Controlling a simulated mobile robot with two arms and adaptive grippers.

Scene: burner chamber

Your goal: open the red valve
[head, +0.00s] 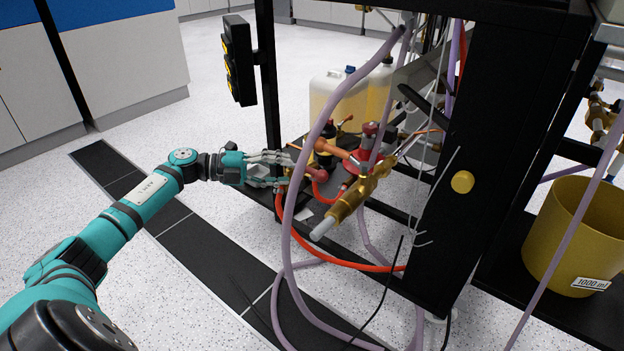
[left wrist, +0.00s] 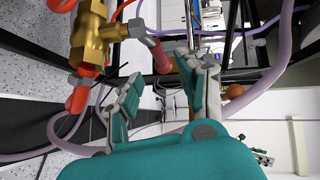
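My left gripper (head: 287,170) reaches in from the left at the rig's lower shelf. Its fingers are apart and nothing is held between them. A dull red valve handle (head: 318,174) is just to the right of the fingertips, on the brass and red pipework. In the left wrist view the open gripper (left wrist: 162,88) shows its two fingers spread. A dull red rod-like part (left wrist: 159,56), seemingly the same handle, lies ahead between the fingertips; contact cannot be told. A brass fitting (left wrist: 92,38) is to its left.
A purple hose (head: 288,215) loops in front of the pipework near the fingers. An orange hose (head: 345,263) runs below. The rig's black post (head: 272,90) stands behind my gripper. A yellow bucket (head: 572,235) is at right. The floor at left is clear.

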